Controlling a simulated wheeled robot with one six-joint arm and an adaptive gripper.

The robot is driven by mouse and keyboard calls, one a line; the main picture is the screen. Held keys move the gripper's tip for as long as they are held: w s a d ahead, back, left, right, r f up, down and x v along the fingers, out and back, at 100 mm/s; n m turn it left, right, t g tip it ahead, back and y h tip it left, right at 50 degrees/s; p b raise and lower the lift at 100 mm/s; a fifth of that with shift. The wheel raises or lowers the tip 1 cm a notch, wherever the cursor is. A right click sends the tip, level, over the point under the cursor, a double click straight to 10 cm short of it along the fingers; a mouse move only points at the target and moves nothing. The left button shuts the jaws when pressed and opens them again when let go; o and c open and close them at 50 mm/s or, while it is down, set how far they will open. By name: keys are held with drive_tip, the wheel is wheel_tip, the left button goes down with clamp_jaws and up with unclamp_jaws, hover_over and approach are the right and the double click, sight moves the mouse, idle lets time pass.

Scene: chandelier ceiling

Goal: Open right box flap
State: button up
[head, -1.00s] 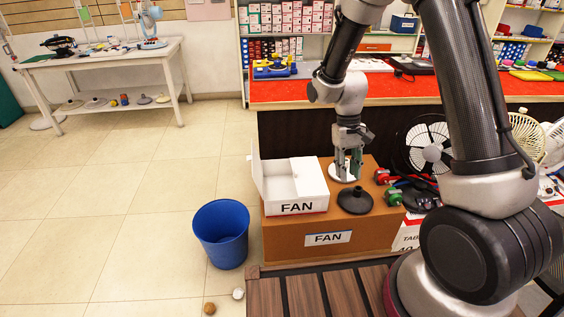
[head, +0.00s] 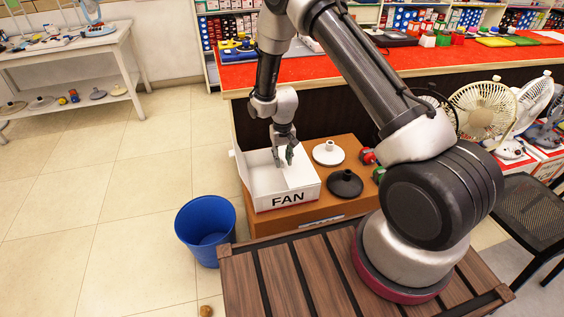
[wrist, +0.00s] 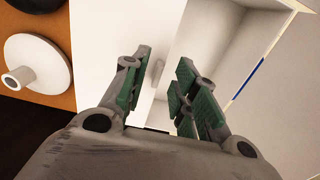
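The white box labelled FAN (head: 290,197) sits on a larger brown box. Its left flap (head: 240,168) stands up along the left side. Its right flap (head: 298,179) appears to lie flat over the right part of the top, leaving the left part open. My gripper (head: 284,161) is above the box, pointing down. In the wrist view, the fingers (wrist: 158,78) are open, with the flap (wrist: 125,28) to the left and the open interior (wrist: 222,50) to the right. A small pale shape shows between the fingers; whether they touch the flap cannot be told.
A white fan base (head: 328,153) and a black one (head: 345,184) stand right of the white box on the brown box (head: 335,206). A blue bin (head: 205,228) is on the floor at left. The red-topped counter (head: 345,67) is behind.

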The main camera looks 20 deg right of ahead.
drive_tip(key=shift+f, duration=1.1)
clamp_jaws()
drive_tip(key=shift+r, duration=0.1)
